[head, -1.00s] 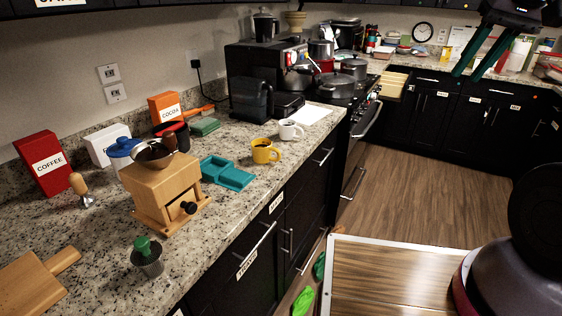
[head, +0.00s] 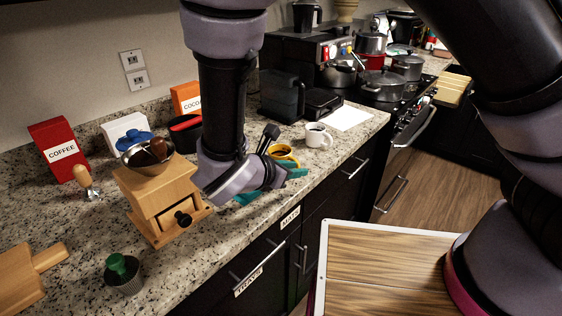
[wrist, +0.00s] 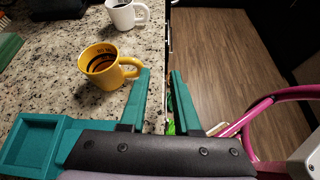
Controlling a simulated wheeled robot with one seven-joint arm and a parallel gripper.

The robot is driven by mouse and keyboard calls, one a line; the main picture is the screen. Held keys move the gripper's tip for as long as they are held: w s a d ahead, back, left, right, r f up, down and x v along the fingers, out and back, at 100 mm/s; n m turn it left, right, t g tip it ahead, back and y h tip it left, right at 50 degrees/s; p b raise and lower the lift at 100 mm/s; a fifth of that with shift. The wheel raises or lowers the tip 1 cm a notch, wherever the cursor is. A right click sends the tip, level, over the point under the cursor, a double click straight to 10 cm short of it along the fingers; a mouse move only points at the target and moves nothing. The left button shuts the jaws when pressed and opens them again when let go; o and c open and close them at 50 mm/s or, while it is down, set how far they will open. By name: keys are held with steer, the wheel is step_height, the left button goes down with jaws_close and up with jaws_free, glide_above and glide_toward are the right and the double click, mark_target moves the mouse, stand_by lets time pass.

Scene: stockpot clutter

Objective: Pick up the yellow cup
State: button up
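The yellow cup (head: 286,151) stands upright on the counter, partly hidden behind my arm in the head view. In the wrist view the yellow cup (wrist: 101,68) shows dark contents or a dark inside, and its handle points right. My gripper (wrist: 160,88) has two teal fingers, which are apart with nothing between them. The cup lies ahead and left of the fingers. The left fingertip is close to the handle; I cannot tell whether they touch. The fingers straddle the counter's front edge in the wrist view.
A white mug (head: 318,136) stands just beyond the cup. A teal tray (wrist: 34,143) lies left of my gripper. A wooden grinder (head: 160,195) stands left of my arm. Open floor (wrist: 230,50) lies right of the counter edge.

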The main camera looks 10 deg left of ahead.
mark_target(290, 188)
steer(key=s+a+f+n, duration=0.1)
steer(key=s+a+f+n+t+y, duration=0.1)
steer(key=shift+a+f+n+t, duration=0.1)
steer(key=shift+a+n+t, duration=0.2)
steer(key=shift+n, duration=0.1)
steer(key=shift+f, duration=0.25)
steer(key=x, duration=0.5)
steer(key=shift+w+a, duration=0.1)
steer(key=shift+a, duration=0.05)
steer(key=x, duration=0.5)
steer(key=shift+w+a+r, duration=0.1)
steer(key=shift+w+r, duration=0.2)
jaws_close()
